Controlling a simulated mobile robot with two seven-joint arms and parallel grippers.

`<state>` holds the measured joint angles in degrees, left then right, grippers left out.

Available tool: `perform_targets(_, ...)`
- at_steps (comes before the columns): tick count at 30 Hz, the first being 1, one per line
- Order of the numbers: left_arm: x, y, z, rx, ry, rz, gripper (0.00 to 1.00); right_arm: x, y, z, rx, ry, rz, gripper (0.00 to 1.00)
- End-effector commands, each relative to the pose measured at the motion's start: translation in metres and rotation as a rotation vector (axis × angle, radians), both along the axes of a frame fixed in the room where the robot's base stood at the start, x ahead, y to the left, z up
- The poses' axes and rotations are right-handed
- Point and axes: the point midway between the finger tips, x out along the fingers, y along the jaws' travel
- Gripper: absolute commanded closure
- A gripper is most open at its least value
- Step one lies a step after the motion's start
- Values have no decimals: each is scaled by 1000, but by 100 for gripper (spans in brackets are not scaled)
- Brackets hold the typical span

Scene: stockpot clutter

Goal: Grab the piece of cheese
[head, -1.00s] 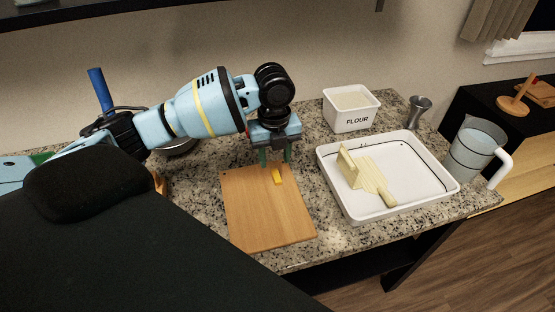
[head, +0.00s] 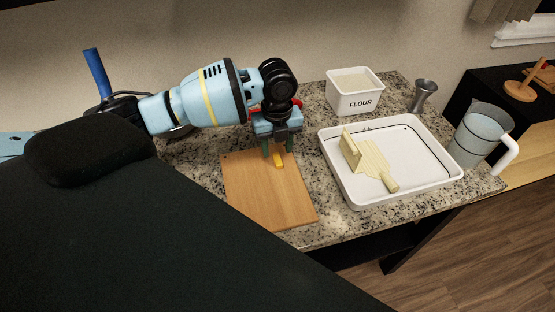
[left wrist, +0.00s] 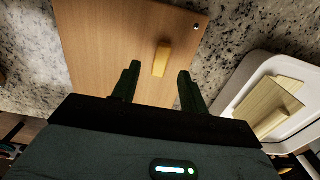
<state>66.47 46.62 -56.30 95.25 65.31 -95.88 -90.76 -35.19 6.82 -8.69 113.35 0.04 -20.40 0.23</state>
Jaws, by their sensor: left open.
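The piece of cheese (head: 279,161) is a small yellow block lying on the wooden cutting board (head: 262,197), near its far right part. In the left wrist view the cheese (left wrist: 162,59) lies ahead of and between the two fingers, closer to the right one. My left gripper (head: 278,149) is open and empty, fingers pointing down just above the cheese. It also shows in the left wrist view (left wrist: 157,82), with a clear gap between its dark green fingers. My right gripper is not seen.
A white tray (head: 424,181) holding a pale wooden tool (head: 373,164) stands right of the board. Behind it are a white flour box (head: 355,99) and a metal jigger (head: 422,96). A clear jug (head: 474,137) stands at the far right.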

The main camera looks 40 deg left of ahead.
Motion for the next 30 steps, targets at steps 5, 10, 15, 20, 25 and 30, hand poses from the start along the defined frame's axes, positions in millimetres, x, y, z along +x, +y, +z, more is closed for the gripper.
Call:
perform_targets(5, 0, -1, -25, -1, 2, 0, 56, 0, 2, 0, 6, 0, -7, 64)
perform_targets(10, 0, -1, -34, 1, 0, -1, 56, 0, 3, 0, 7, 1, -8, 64)
perform_targets(15, 1, -1, -34, 1, -1, -1, 56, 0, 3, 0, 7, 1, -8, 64)
perform_targets(20, 1, -1, -33, 1, -1, -1, 75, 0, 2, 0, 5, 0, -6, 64)
perform_targets(25, 1, -1, -33, 1, -1, -1, 97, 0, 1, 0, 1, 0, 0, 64)
perform_targets(30, 1, -1, -33, 1, -1, -1, 100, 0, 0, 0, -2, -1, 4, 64)
